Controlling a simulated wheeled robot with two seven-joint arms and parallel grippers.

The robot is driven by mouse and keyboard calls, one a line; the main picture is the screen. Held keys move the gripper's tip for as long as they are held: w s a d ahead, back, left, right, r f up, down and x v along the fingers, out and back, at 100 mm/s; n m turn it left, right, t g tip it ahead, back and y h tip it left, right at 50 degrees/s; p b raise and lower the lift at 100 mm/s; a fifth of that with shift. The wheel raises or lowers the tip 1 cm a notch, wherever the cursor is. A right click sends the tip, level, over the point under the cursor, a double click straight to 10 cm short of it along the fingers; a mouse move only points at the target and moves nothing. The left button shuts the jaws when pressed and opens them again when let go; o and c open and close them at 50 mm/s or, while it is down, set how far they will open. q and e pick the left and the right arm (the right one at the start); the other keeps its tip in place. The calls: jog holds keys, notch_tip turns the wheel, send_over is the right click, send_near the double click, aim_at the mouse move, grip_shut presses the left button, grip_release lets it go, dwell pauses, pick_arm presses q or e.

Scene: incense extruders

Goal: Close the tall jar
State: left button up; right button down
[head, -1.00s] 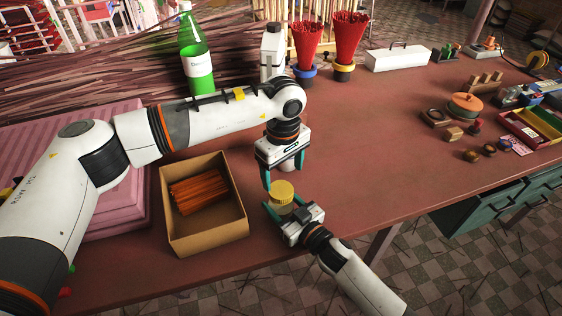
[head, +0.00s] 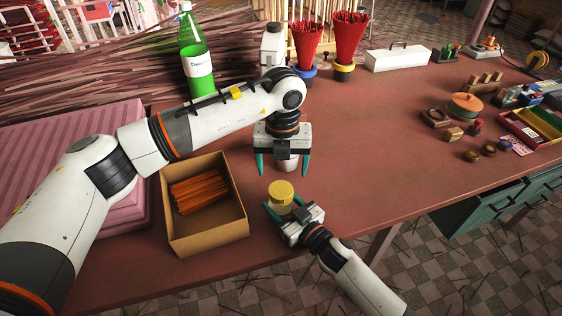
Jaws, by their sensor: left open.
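The tall jar (head: 284,206) stands near the front edge of the table, with a yellow lid (head: 281,190) sitting on its top. Whether the lid is fully tightened cannot be seen. My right gripper (head: 284,208) comes from the front right and is shut around the jar's body below the lid; its far finger is mostly hidden. My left gripper (head: 283,169) points down, open and empty, behind and above the jar, clear of the lid. A pale container (head: 288,163) shows partly between and behind the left fingers.
A cardboard box (head: 211,238) with orange sticks stands left of the jar. A green bottle (head: 196,62) and red incense bundles (head: 307,47) stand at the back. Small items lie at the right. The table's middle right is clear.

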aim_at(281, 189)
pick_arm(q)
jog(key=n, duration=0.4)
jog(key=shift+r, duration=0.15)
jog(key=n, duration=0.4)
jog(key=shift+a+r+n, duration=0.1)
jog(key=shift+n, duration=0.2)
jog(key=shift+f, duration=4)
jog(key=c, duration=1.1)
